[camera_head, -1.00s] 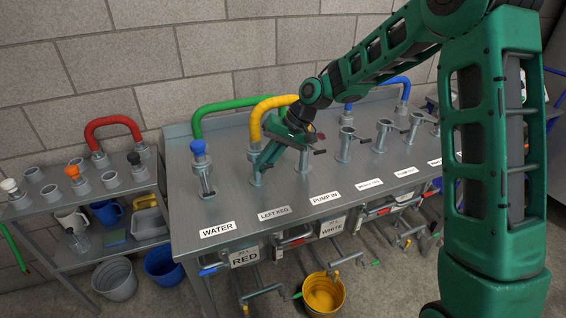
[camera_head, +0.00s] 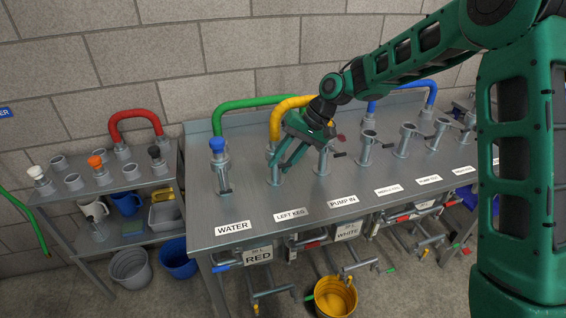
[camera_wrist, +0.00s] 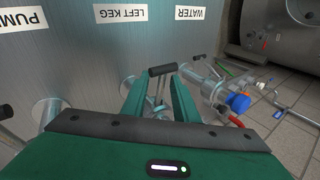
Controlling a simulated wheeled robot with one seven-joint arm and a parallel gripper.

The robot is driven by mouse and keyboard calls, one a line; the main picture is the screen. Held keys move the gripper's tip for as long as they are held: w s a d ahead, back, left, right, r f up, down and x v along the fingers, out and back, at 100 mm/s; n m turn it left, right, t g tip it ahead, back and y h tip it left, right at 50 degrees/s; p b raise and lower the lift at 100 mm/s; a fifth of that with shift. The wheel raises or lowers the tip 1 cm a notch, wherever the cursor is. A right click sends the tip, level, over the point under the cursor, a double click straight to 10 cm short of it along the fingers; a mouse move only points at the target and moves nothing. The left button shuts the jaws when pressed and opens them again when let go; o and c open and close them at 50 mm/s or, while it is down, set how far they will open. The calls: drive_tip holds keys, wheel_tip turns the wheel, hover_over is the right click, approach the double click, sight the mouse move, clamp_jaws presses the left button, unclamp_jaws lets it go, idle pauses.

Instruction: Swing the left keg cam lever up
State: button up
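A lever with a black grip (camera_wrist: 163,70) shows between and just beyond the fingertips. I cannot tell whether they touch it. The LEFT KEG label (camera_wrist: 118,12) lies upside down beyond.
The water port with a blue cap (camera_head: 217,147) stands close on the left. The pump in port (camera_head: 323,160) and more ports stand to the right. A green hose (camera_head: 240,105) arches behind. A side rack (camera_head: 105,180) stands left, and a yellow bucket (camera_head: 335,297) is below the bench.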

drive_tip(key=v, duration=1)
drive_tip(key=shift+d+r, duration=0.2)
drive_tip(key=shift+r, duration=0.1)
